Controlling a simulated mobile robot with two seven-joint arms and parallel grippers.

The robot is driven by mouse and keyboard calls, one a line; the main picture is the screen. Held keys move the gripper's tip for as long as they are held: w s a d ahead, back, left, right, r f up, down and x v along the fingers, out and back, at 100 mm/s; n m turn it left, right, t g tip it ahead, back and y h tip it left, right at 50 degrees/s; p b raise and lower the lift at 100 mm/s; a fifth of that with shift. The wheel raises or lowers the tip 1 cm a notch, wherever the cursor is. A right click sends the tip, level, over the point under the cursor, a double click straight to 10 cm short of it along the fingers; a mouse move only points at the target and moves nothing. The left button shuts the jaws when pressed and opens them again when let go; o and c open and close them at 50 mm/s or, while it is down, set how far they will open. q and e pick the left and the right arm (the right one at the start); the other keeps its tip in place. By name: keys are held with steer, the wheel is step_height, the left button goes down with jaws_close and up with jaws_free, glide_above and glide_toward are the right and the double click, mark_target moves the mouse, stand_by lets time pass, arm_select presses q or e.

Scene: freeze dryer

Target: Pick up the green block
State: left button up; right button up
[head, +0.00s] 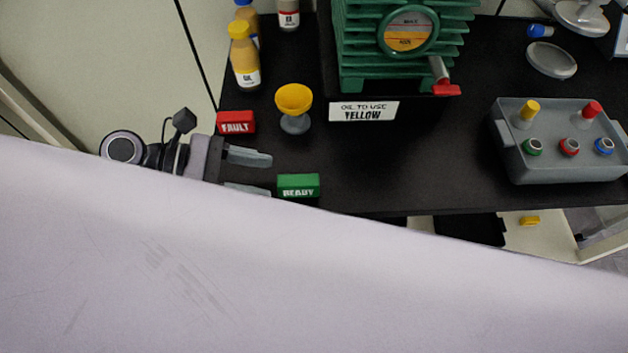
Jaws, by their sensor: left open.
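The green block (298,186), labelled READY, sits on the black table near its front edge. Its lower side is partly hidden by the pale arm surface across the foreground. My left gripper (256,175) comes in from the left. Its two grey fingers are apart and point right, toward the green block, with nothing between them. The fingertips are just left of the block; whether they touch it I cannot tell. My right gripper is not seen.
A red FAULT block (236,122) lies behind the gripper. A grey bin (515,165) with caps is right. The table's middle is clear.

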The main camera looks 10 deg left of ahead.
mark_target(296, 184)
arm_select(q)
steer(key=shift+x, duration=3.55)
steer(key=shift+r, duration=0.1)
steer(key=c, duration=1)
